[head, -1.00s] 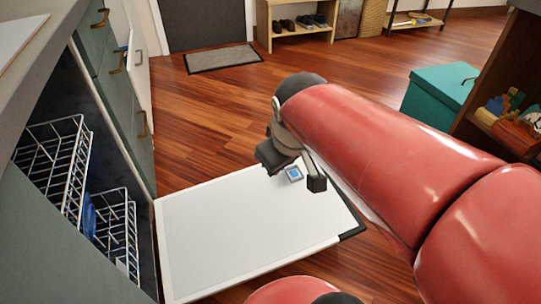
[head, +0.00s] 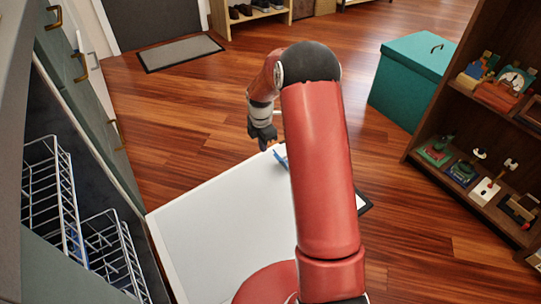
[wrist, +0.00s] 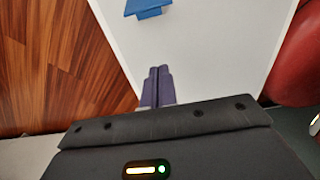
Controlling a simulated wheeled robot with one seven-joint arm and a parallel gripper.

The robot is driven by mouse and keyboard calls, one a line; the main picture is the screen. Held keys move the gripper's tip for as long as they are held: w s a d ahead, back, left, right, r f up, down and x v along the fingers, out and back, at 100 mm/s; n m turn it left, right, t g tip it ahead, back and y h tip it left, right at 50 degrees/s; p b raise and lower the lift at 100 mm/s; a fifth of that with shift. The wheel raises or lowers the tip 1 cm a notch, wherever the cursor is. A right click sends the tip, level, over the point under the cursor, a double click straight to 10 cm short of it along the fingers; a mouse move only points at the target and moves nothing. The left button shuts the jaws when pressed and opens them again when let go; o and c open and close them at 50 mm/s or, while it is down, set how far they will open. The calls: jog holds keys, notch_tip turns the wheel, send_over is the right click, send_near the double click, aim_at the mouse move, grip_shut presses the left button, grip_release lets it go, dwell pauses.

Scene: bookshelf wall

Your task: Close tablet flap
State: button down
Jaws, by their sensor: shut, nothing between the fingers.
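A white panel (head: 215,215), the inner face of an appliance door, lies folded down over the floor. Near its far edge a small blue flap (head: 281,157) stands at a slant, partly hidden behind my arm. In the wrist view the blue flap (wrist: 149,8) is at the top, cut by the frame edge, ahead of my fingers. My gripper (head: 267,146) is at the panel's far edge, left of and close to the flap. In the wrist view my gripper (wrist: 158,75) has its fingers together and empty, apart from the flap. What lies under the flap is not clear.
Wire racks (head: 105,250) sit inside the open appliance at left, beside drawers with handles (head: 80,68). A teal box (head: 412,75) and a wooden shelf (head: 450,165) with toys stand at right. Wood floor (head: 185,110) beyond the panel is clear.

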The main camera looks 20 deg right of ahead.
aim_at(280, 161)
jog(key=d+f, duration=0.4)
jog(key=f, duration=0.4)
jog(key=shift+w+f+b, duration=0.3)
jog(key=shift+w+f, duration=0.1)
jog(key=shift+d, duration=0.1)
jog(key=shift+d+r+y, duration=0.15)
jog(key=shift+y, duration=0.15)
